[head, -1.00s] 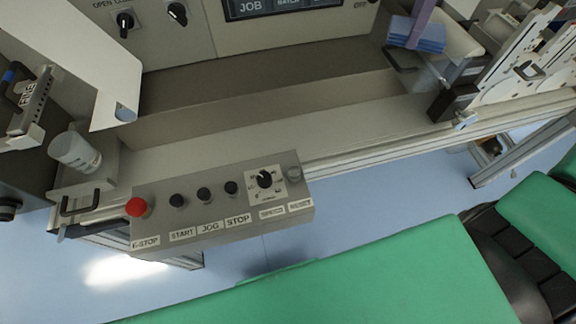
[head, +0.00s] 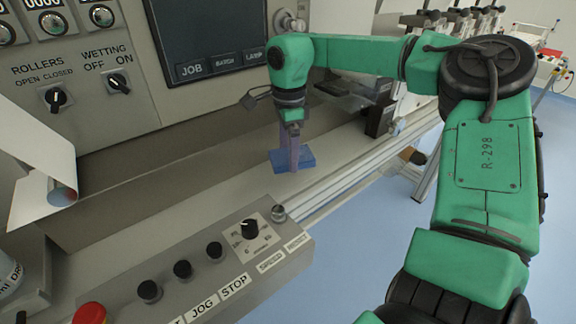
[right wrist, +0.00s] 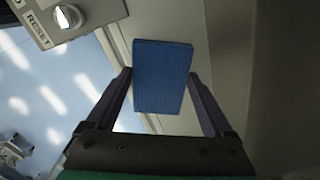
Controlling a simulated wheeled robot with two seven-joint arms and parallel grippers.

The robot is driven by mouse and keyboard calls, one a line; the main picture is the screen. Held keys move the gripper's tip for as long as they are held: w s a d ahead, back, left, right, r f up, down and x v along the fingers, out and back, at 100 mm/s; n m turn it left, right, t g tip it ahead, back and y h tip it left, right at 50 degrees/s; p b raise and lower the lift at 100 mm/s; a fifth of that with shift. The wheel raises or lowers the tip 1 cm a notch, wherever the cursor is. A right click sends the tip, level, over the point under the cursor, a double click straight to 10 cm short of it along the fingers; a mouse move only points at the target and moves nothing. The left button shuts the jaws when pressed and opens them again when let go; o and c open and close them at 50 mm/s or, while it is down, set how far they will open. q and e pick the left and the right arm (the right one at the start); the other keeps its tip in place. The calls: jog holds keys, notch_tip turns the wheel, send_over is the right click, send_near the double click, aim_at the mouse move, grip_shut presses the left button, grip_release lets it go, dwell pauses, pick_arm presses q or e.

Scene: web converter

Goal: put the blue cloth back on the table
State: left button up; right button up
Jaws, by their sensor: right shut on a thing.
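My right gripper (head: 289,163) reaches down over the machine's pale ledge with its purple fingers closed on the blue cloth (head: 306,158). The right wrist view shows the cloth (right wrist: 162,78) as a flat, folded rectangle between the two fingertips (right wrist: 160,74), which touch its sides. The cloth is over the pale ledge (head: 215,190), close to its surface. I cannot tell whether it touches the surface or hangs just above. My left gripper is not in view. No separate table can be made out with certainty.
A control box (head: 200,270) with black buttons and a red stop button (head: 90,313) stands at the front of the ledge. A dark block (head: 380,117) stands to the right of the cloth. The ledge left of the cloth is clear. A machine panel (head: 215,45) rises behind.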

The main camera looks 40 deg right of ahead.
notch_tip(320, 180, down, 4)
jog(key=shift+d+f, duration=0.1)
jog(key=shift+d, duration=0.05)
jog(key=o, duration=0.8)
jog(key=shift+f, duration=0.1)
jog(key=shift+o, duration=0.6)
jog(key=shift+r, duration=0.35)
notch_tip(320, 180, up, 12)
jog(key=shift+f, duration=0.1)
jog(key=shift+f, duration=0.1)
